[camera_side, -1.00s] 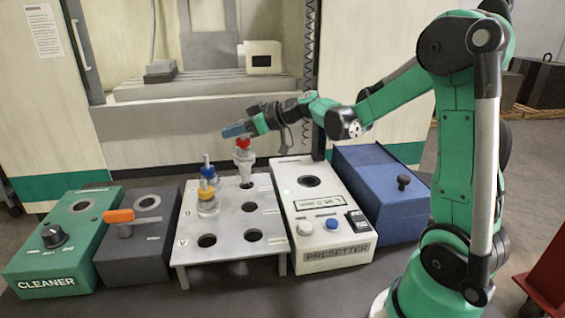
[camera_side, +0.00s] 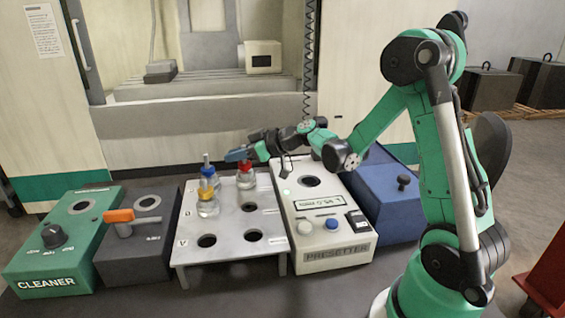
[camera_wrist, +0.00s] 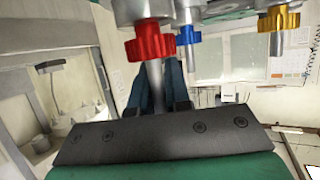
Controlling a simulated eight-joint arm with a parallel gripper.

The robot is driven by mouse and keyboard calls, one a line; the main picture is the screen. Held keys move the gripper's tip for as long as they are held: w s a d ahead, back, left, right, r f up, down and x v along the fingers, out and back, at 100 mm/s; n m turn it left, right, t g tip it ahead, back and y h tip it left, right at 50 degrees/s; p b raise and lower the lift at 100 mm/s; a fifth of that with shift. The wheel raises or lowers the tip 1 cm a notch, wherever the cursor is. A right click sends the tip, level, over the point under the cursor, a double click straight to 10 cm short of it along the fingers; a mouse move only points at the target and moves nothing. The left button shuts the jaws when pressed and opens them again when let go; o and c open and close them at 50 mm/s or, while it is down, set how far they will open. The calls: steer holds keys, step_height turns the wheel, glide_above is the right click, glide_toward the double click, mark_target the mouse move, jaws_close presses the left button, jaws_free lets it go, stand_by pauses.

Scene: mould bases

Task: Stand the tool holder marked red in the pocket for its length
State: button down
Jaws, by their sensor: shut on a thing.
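The tool holder marked red (camera_side: 245,181) is upright at the back right pocket of the grey rack (camera_side: 226,238). Its lower end is down at the plate and hides that pocket; I cannot tell whether it is fully seated. My gripper (camera_side: 240,156) reaches in from the right and is shut on its upper stem, above the red collar. In the wrist view, the red collar (camera_wrist: 149,41) shows with the stem running between the dark blue fingers (camera_wrist: 156,86).
A blue-marked holder (camera_side: 207,172) and a yellow-marked holder (camera_side: 206,193) stand close by in the rack's left column. The front pockets are empty. The white presetter (camera_side: 322,212) stands right of the rack, the dark box with an orange lever (camera_side: 118,216) left.

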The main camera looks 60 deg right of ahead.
steer(key=c, duration=0.8)
jaws_free()
steer(key=shift+o, duration=0.2)
steer(key=shift+v, duration=2.85)
